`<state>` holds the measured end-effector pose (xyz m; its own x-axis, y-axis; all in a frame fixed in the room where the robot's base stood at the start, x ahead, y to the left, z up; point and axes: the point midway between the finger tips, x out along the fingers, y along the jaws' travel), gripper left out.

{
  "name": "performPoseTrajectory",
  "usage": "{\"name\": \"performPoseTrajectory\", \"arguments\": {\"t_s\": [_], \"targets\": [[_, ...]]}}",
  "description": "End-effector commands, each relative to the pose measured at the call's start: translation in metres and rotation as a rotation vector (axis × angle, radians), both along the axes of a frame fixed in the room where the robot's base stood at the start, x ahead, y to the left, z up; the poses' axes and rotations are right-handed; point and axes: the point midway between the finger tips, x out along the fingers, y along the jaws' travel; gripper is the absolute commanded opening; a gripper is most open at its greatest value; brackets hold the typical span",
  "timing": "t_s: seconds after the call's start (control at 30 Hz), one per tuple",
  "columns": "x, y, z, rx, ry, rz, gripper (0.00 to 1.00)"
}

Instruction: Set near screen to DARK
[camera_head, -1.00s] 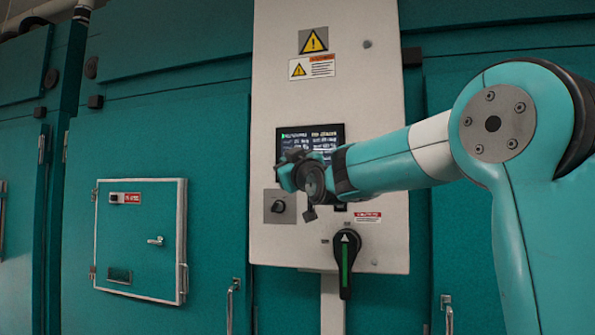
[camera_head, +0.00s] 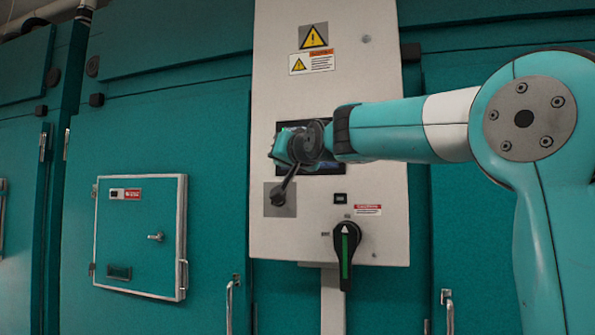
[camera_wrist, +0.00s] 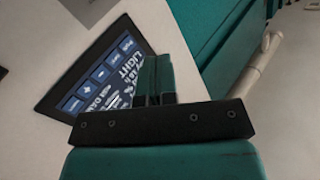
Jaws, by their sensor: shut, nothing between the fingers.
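The screen is a dark-framed display on the pale control panel (camera_head: 375,90). In the head view my arm and gripper cover most of it. In the wrist view the screen (camera_wrist: 80,101) looks tilted, with a column of blue buttons, including plus and minus signs, and large white letters reading LIGHT. Other white lettering beside it is partly covered by my fingers and hard to read. My gripper (camera_wrist: 155,72) is shut and empty, its teal fingers in front of the screen's right part. In the head view my gripper (camera_head: 280,149) is at the screen's left side. Contact cannot be told.
A knob on a grey plate (camera_head: 289,208) is just below my gripper. A small black switch (camera_head: 340,198) and a black rotary handle with a green stripe (camera_head: 346,255) are lower on the panel. A teal hatch (camera_head: 138,235) is at left.

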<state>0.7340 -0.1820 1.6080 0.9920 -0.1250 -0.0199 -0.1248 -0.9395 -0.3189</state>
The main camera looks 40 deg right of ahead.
Motion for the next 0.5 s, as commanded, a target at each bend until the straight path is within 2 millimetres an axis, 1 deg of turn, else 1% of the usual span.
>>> {"name": "performPoseTrajectory", "arguments": {"t_s": [0.03,0.1,0.2,0.3,0.5], "targets": [[-0.003,0.003,-0.002,0.080,0.018,0.000,0.00],[-0.007,0.005,-0.003,0.180,0.044,-0.005,0.00],[-0.012,0.008,-0.003,0.277,0.070,-0.013,0.00],[-0.013,0.009,-0.003,0.324,0.082,-0.018,0.00],[-0.014,0.009,-0.003,0.334,0.085,-0.020,0.00]]}}
